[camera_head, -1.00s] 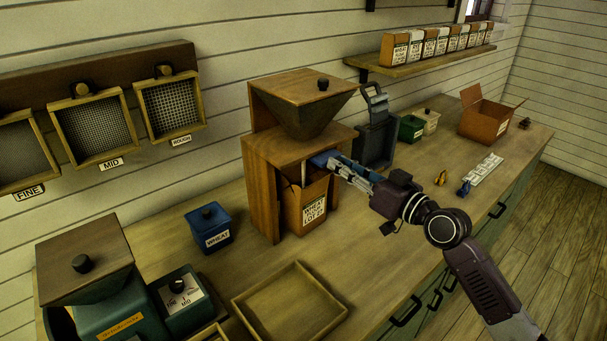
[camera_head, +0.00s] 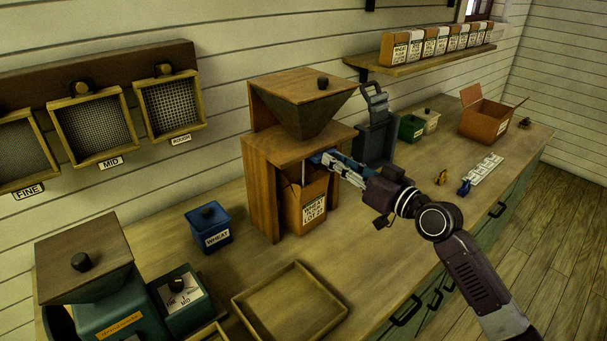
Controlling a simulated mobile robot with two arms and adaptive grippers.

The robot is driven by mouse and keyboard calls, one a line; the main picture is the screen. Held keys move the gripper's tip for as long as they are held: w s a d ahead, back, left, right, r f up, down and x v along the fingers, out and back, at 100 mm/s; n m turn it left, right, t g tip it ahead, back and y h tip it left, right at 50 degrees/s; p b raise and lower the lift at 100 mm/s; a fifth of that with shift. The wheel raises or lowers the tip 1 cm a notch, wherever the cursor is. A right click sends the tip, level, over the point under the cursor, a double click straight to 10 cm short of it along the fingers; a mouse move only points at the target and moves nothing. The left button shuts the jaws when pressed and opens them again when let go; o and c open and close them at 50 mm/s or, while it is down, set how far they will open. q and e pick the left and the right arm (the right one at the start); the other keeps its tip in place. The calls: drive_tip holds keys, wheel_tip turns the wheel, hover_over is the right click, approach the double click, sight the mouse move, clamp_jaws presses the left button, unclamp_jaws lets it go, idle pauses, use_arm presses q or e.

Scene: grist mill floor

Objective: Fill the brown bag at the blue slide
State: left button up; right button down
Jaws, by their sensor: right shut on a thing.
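My right gripper (camera_head: 326,160) is at the front of the stand, just above the bag's right rim. It is shut on the blue slide (camera_head: 318,157), of which only a small part shows under the stand's top. The fingers hide the rest of it. The inside of the bag is mostly shaded. My left gripper is not in view.
A blue wheat canister (camera_head: 208,230) stands left of the stand, and an empty wooden tray (camera_head: 290,304) lies in front. A dark grey device (camera_head: 376,135) stands close behind my right gripper. An open carton (camera_head: 486,118) is at the far right.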

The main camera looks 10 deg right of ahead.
drive_tip(key=shift+w+r, duration=0.15)
drive_tip(key=shift+r, duration=0.15)
idle(0.5)
drive_tip(key=shift+r, duration=0.1)
drive_tip(key=c, duration=2)
unclamp_jaws()
drive_tip(key=shift+w+a, duration=0.1)
drive_tip(key=shift+a, duration=0.05)
drive_tip(key=shift+o, duration=1.3)
drive_tip(key=shift+a+f, duration=0.1)
drive_tip(key=shift+f, duration=0.2)
drive_tip(key=shift+f, duration=0.1)
drive_tip(key=v, duration=1.2)
